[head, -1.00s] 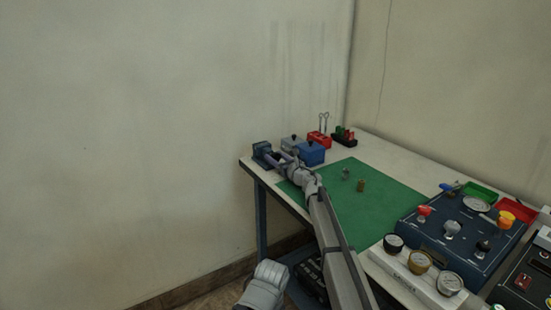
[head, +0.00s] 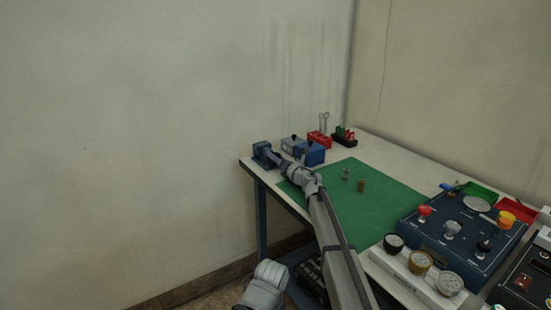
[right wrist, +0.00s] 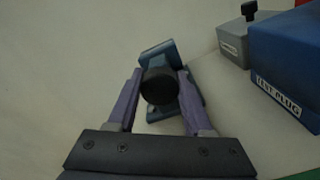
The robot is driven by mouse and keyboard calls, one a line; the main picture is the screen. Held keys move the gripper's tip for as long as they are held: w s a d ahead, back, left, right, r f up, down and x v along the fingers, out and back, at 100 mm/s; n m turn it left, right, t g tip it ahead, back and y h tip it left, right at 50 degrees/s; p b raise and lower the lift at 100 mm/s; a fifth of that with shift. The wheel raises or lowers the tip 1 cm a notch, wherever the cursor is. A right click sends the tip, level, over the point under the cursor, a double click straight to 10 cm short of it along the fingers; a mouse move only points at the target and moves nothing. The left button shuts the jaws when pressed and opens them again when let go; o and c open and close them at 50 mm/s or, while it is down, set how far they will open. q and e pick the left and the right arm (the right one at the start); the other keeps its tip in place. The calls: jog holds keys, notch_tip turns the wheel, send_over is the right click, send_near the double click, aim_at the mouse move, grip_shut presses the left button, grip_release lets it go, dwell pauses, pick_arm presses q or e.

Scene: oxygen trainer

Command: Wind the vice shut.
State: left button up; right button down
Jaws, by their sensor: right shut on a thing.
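The small blue vice (head: 261,151) stands at the far left corner of the table, and its blue body (right wrist: 158,55) also shows in the right wrist view. A round black handle end (right wrist: 158,86) faces the right wrist camera, in front of the vice body. My right gripper (head: 273,158) reaches the vice from the front. In the right wrist view its two purple fingers (right wrist: 157,92) are shut on the black handle, one on each side. The vice jaws and the gap between them are hidden.
A grey box (head: 292,144) and a blue box (head: 312,154), labelled TEST PLUG in the wrist view, stand close right of the vice. A green mat (head: 375,205) holds two small metal parts. Gauges (head: 420,262) and a blue control panel (head: 462,230) are at the right.

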jog(key=shift+s+m, duration=0.1)
jog(key=shift+m, duration=0.2)
dwell(0.4)
jog(key=shift+c, duration=1.5)
grip_release()
jog(key=shift+d, duration=0.1)
jog(key=shift+v, duration=3.85)
